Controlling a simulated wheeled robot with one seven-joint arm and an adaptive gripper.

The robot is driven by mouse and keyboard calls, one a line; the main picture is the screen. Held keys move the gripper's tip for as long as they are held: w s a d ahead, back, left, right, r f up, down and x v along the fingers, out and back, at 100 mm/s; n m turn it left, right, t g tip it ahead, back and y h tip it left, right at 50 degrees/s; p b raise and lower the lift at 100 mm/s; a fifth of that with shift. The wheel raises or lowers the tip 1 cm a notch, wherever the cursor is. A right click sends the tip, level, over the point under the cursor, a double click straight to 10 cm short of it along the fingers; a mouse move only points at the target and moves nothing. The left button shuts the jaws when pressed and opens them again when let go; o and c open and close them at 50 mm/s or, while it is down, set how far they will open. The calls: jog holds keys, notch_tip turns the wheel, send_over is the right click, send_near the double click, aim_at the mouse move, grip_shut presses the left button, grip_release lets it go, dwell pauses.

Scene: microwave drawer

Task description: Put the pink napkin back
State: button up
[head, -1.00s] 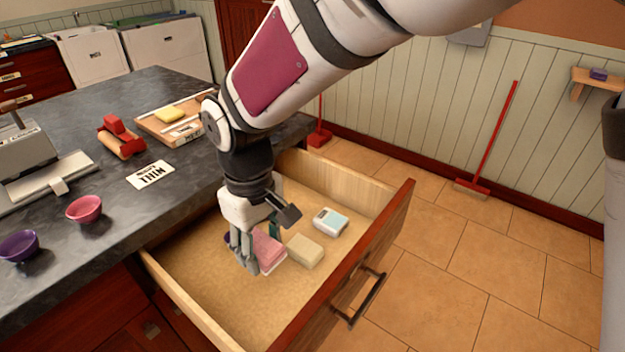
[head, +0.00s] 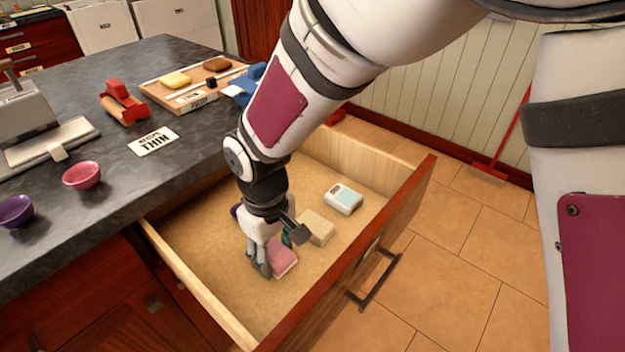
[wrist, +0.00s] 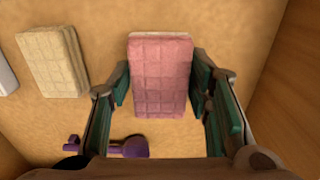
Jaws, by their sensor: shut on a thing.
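The pink napkin (head: 284,259) is a folded, quilted block low inside the open drawer (head: 205,285), on or just above its floor. My gripper (head: 268,264) points down into the drawer and is shut on the napkin. The wrist view shows the napkin (wrist: 160,55) between the two green-padded fingers of my gripper (wrist: 161,80). From these views I cannot tell whether its underside touches the drawer floor.
A cream folded block (head: 317,228) and a white and light-blue box (head: 343,199) lie farther back in the drawer. A purple utensil (wrist: 122,147) lies near the napkin. Bowls (head: 81,176) stand on the counter. The drawer's front left floor is clear.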

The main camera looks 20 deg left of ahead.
aim_at(276, 261)
jog(key=shift+f, duration=1.35)
jog(key=shift+f, duration=0.1)
jog(key=shift+f+b, duration=0.15)
jog(key=shift+b, duration=0.2)
jog(key=o, duration=1.2)
notch_tip(276, 261, up, 12)
jog(key=p, duration=0.2)
jog(key=shift+p, duration=0.3)
jog(key=shift+r, duration=0.25)
